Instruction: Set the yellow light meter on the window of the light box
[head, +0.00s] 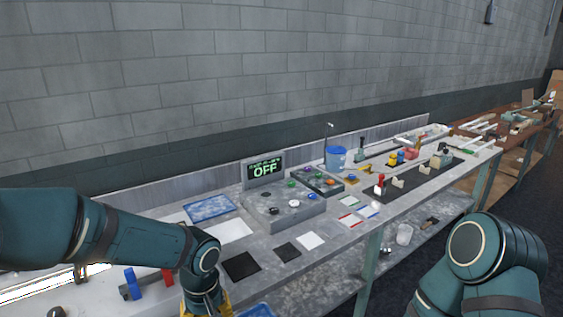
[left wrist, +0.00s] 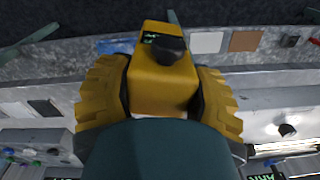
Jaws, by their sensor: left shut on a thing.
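The yellow light meter (left wrist: 162,88) is a block with a black knob and a small dark display with green marks. In the left wrist view it sits between the two yellow ribbed fingers of my left gripper, which is shut on it. In the head view my left gripper (head: 207,304) is at the bottom edge, over the front of the bench; the meter cannot be made out clearly there. A brightly lit panel (head: 40,286) at the lower left may be the light box's window; it also shows at the right of the left wrist view (left wrist: 285,148). My right gripper is out of view.
A grey box (head: 285,212) with several knobs and an "OFF" display stands on the bench, right of my left arm. Blue and red clamps (head: 131,284) stand near the lit panel. Flat black (head: 241,266) and white squares lie along the front. A blue bucket (head: 336,159) stands farther back.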

